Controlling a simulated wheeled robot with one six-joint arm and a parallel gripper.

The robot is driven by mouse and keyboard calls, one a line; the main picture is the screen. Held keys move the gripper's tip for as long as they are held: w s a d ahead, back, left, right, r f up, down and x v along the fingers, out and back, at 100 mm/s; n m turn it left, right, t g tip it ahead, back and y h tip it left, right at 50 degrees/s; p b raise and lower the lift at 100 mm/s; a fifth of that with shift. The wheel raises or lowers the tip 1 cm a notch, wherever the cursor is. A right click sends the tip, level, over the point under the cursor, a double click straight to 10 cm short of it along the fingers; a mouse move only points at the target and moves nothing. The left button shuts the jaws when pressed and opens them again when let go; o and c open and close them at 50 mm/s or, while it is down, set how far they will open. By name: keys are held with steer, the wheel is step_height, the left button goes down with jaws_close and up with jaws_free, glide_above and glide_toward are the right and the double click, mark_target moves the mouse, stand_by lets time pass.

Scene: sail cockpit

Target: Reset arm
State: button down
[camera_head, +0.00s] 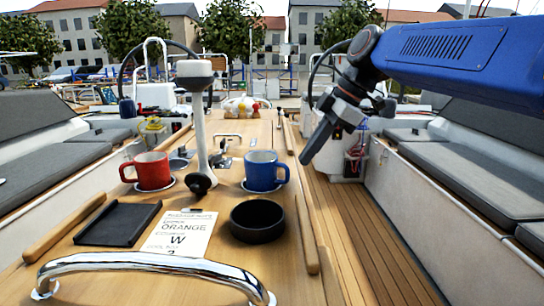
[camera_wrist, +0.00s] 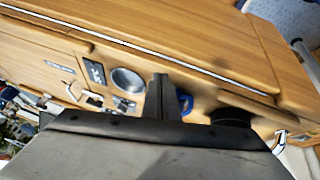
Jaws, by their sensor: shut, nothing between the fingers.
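My gripper (camera_head: 308,155) hangs at the end of the blue arm, right of the table and above the wooden floor strip. Its fingers are shut with nothing between them, pointing down and left. In the wrist view the closed fingers (camera_wrist: 161,98) stand up in front of the table. They partly hide the blue mug (camera_wrist: 184,103). In the head view the blue mug (camera_head: 262,173) stands upright on a white coaster, left of my gripper and apart from it. The red mug (camera_head: 152,172) stands upright on another coaster farther left.
A black round bowl (camera_head: 257,232), a printed card (camera_head: 178,237) and a black tray (camera_head: 116,225) lie on the table. A white post (camera_head: 201,130) rises between the mugs. A chrome rail (camera_head: 150,262) crosses the front. Grey-cushioned benches (camera_head: 470,170) flank both sides.

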steer(key=s+d+f+m+t+h, duration=0.1)
steer(key=s+d+f+m+h, duration=0.1)
steer(key=s+d+f+m, duration=0.7)
steer(key=s+d+f+m+t+h, duration=0.2)
steer(key=s+d+f+m+h, duration=0.1)
steer(key=s+d+f+m, duration=0.7)
steer(key=s+d+f, duration=0.1)
steer(key=s+f, duration=0.3)
steer(key=f, duration=0.3)
steer(key=shift+d+f+h, duration=0.15)
steer(key=shift+f+h, duration=0.05)
steer(key=shift+h, duration=0.1)
steer(key=shift+s, duration=0.1)
